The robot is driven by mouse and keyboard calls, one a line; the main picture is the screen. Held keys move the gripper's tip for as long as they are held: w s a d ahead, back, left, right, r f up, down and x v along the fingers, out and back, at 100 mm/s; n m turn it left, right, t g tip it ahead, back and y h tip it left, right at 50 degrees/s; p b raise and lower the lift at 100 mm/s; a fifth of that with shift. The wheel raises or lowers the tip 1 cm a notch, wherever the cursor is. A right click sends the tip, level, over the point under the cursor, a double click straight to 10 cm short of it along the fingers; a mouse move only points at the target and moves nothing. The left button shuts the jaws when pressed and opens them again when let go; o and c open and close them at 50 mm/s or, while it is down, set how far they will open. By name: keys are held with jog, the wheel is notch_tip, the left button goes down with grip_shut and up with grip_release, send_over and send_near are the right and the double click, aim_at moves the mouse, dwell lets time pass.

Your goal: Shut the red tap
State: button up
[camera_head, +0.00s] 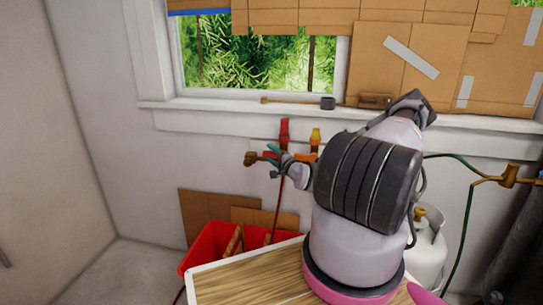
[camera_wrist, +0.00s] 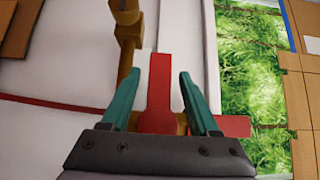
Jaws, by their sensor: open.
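The red tap's flat lever (camera_wrist: 161,82) points toward the top of the wrist view, beside a brass pipe (camera_wrist: 126,40). My gripper (camera_wrist: 158,80) is open, with one teal finger on each side of the lever and gaps showing between. A further red part (camera_wrist: 235,126) extends to the right behind the right finger. In the head view, the tap's upright red part (camera_head: 284,131) stands on the wall below the window, and my gripper (camera_head: 272,153) is at the tap, just right of the brass end (camera_head: 250,158).
A yellow-orange tap (camera_head: 315,138) stands close to the right of the red one. A red crate (camera_head: 205,248) and cardboard are below. A window sill (camera_head: 220,105) runs above. A white gas bottle (camera_head: 430,245) and a brass fitting with a green hose (camera_head: 509,176) are at right.

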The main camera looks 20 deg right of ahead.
jog(key=s+d, duration=0.2)
jog(key=s, duration=0.8)
jog(key=shift+s, duration=0.25)
jog(key=shift+f, duration=0.1)
